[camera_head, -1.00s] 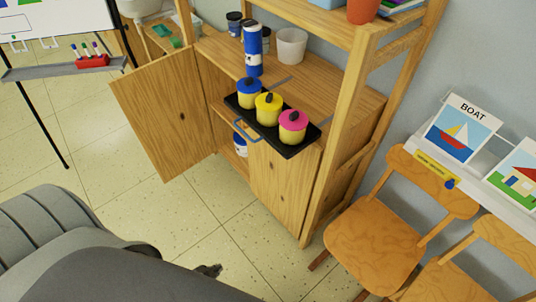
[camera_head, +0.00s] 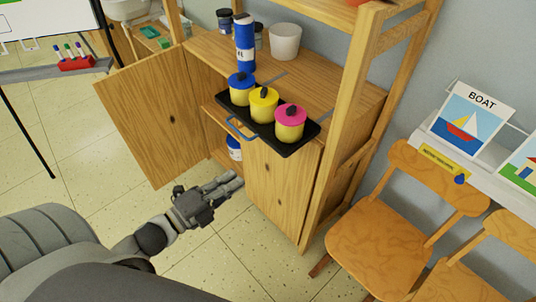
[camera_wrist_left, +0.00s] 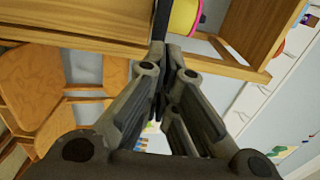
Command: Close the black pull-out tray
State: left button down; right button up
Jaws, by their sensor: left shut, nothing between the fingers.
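The black pull-out tray (camera_head: 308,137) sticks out from the front of the wooden cabinet, with a blue handle (camera_head: 240,128) on its front edge. Three lidded pots stand on it: the blue-lidded pot (camera_head: 241,90), the yellow-lidded pot (camera_head: 263,105) and the pink-lidded pot (camera_head: 289,123). My left gripper (camera_head: 236,179) is shut and empty, in front of the cabinet, below and apart from the tray. In the left wrist view its fingers (camera_wrist_left: 166,52) point toward the tray's dark edge (camera_wrist_left: 161,20), with a pink-lidded pot (camera_wrist_left: 184,16) beyond. My right gripper is not in view.
The left cabinet door (camera_head: 150,117) stands open; the right door (camera_head: 283,183) is shut under the tray. A blue bottle (camera_head: 245,45) and a white bucket (camera_head: 285,42) stand on the shelf behind. A wooden chair (camera_head: 375,250) is at right. Floor in front is clear.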

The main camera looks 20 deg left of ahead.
aim_at(276, 150)
pick_arm(q)
jog(key=p+x, duration=0.2)
jog(key=x, duration=1)
jog(key=shift+w, duration=0.3)
